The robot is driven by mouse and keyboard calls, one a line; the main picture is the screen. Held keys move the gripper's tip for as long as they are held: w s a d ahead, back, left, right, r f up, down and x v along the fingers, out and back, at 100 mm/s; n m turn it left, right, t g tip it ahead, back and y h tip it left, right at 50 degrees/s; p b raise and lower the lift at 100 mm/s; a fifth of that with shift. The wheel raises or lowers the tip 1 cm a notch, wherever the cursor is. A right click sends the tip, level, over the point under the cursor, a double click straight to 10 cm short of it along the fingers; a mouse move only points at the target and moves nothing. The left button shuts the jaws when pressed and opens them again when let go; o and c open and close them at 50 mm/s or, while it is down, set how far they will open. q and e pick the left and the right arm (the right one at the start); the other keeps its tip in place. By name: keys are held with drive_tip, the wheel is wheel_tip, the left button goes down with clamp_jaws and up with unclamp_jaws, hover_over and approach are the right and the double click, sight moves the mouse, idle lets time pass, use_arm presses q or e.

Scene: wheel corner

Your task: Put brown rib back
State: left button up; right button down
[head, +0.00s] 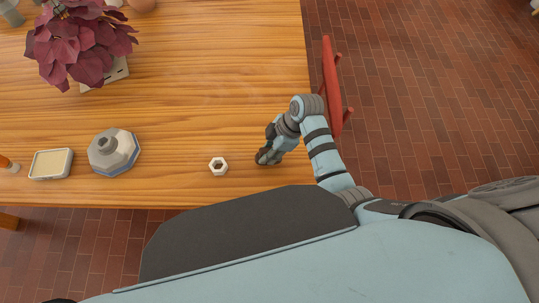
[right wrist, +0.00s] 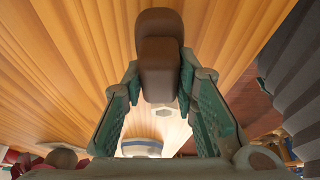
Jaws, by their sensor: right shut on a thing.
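My right gripper (head: 266,157) is low over the table near its front right, to the right of a small white hexagonal piece. In the right wrist view my right gripper (right wrist: 159,75) is shut on the brown rib (right wrist: 158,65), a dark brown rounded block held between the two fingertips. The rib cannot be made out in the head view, where the gripper hides it. I cannot tell whether the rib touches the tabletop. My left gripper is not in view.
The wooden table (head: 200,70) holds the white hexagonal piece (head: 218,166), a grey octagonal lidded object (head: 113,150), a shallow cream-filled tray (head: 51,164) and a red-leaved plant (head: 80,42). A red chair (head: 331,85) stands at the right edge. The middle of the table is clear.

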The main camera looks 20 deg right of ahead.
drive_tip(key=shift+f+p, duration=0.4)
drive_tip(key=shift+f, duration=0.55)
drive_tip(key=shift+f, duration=0.1)
drive_tip(key=c, duration=1.3)
unclamp_jaws()
drive_tip(key=shift+f+b, duration=0.1)
drive_tip(key=shift+b, duration=0.55)
drive_tip(key=w+p+v, duration=0.1)
drive_tip(key=p+v, duration=0.2)
drive_tip(key=v, duration=1.1)
drive_tip(key=shift+s+r, duration=0.35)
drive_tip(key=shift+s, duration=0.05)
